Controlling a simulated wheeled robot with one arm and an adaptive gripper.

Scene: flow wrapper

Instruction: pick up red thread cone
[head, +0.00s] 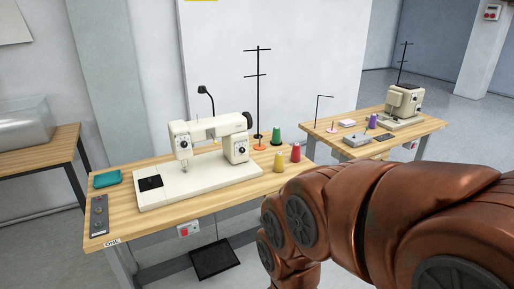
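The red thread cone (296,152) stands upright near the right end of the near wooden table (120,215). A yellow cone (279,162) stands just left of it and a green cone (276,136) stands behind. My copper-coloured arm fills the lower right of the head view and passes in front of the table's right end. My gripper is not in view.
A white sewing machine (213,140) takes up the middle of the near table, with a black thread stand (258,95) behind it. A teal item (107,178) lies at the left. A second table (425,126) holds another machine (404,101) and a purple cone (372,121).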

